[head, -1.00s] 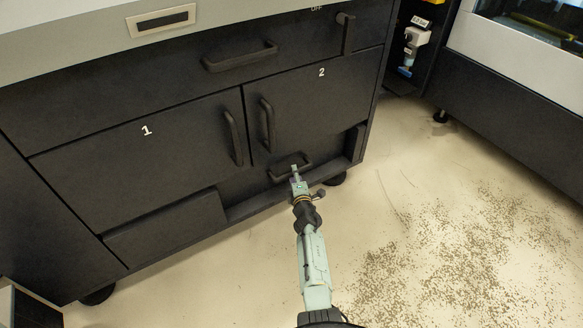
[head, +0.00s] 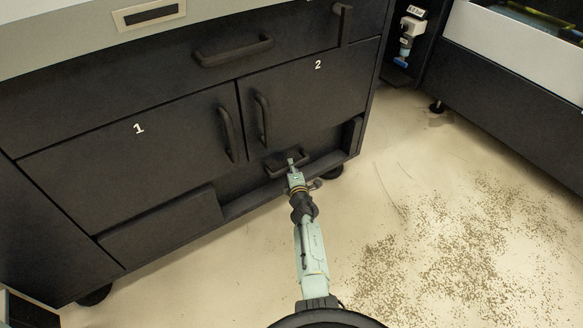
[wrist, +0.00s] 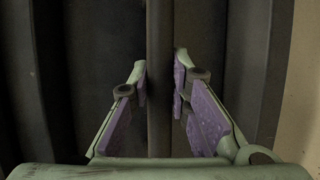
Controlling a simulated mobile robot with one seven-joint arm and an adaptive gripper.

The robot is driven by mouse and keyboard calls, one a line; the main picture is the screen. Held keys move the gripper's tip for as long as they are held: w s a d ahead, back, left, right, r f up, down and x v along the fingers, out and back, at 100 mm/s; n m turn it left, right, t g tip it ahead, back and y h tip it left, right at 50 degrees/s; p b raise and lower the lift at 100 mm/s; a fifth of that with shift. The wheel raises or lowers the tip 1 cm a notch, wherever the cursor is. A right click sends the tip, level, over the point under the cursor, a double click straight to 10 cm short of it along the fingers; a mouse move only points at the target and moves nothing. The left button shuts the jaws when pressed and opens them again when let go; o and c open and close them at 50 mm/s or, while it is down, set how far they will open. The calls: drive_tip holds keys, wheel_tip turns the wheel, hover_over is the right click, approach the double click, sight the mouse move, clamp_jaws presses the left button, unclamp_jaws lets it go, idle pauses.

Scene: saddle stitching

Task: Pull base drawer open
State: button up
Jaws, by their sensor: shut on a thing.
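The base drawer (head: 240,186) is a dark panel low in the cabinet, under doors 1 and 2. Its dark bar handle (head: 273,170) sits in the recess below door 2. No clear gap shows around the drawer front. My gripper (head: 292,166) is at this handle, partly covering it in the head view. In the wrist view the handle bar (wrist: 160,60) runs upright between the purple-padded fingers of my gripper (wrist: 160,92), which are shut on it, one on each side.
Door 1 (head: 180,155) and door 2 (head: 315,105) are shut above, with upright handles. A wide upper drawer (head: 130,85) is shut. A dark ledge (head: 255,197) and caster wheels sit near the floor. Speckled debris (head: 450,235) lies on the open floor at right.

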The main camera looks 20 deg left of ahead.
clamp_jaws()
idle(0.3)
